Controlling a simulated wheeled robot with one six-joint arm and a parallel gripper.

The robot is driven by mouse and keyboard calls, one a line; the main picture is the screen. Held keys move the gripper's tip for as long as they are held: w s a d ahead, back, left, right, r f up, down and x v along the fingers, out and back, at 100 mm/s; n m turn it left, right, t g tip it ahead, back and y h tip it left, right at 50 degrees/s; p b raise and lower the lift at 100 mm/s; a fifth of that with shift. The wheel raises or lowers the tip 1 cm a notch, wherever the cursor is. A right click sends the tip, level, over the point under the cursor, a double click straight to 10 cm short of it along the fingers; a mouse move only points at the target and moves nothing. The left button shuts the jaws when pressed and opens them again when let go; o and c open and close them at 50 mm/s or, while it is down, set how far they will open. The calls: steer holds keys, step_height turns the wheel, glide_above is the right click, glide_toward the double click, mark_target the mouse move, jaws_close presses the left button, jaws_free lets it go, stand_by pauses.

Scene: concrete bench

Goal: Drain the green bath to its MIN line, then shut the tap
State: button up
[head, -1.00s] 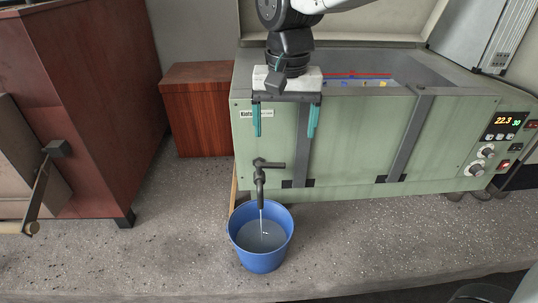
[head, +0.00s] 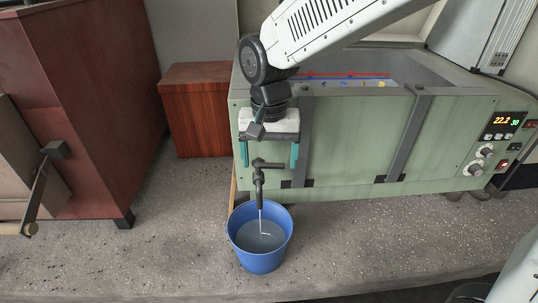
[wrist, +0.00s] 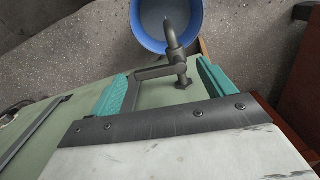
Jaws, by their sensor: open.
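The green bath (head: 350,145) stands on the bench. A red line and blue marks show on its inner back wall; I cannot make out the water level against them. The grey tap (head: 259,180) sticks out low on its front left, its lever (head: 273,164) pointing right. A thin stream runs from the spout into the blue bucket (head: 262,262), which holds some water. My gripper (head: 269,158) is open and empty, pointing down just above the tap. In the wrist view, the tap (wrist: 175,50) and its lever (wrist: 152,73) show between the teal fingers.
A control panel (head: 503,130) on the bath's right shows 22.2 and 30. A wooden box (head: 200,110) stands left of the bath, with a large red-brown cabinet (head: 85,100) farther left. Dark straps run down the bath's front. The bench left of the bucket is clear.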

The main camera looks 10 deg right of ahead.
mark_target(269, 163)
steer(key=c, duration=1)
steer(key=shift+o, duration=0.2)
steer(key=shift+w+n, duration=0.15)
steer(key=shift+n, duration=0.55)
steer(key=o, duration=1)
steer(key=shift+c, duration=0.2)
step_height(269, 163, up, 8)
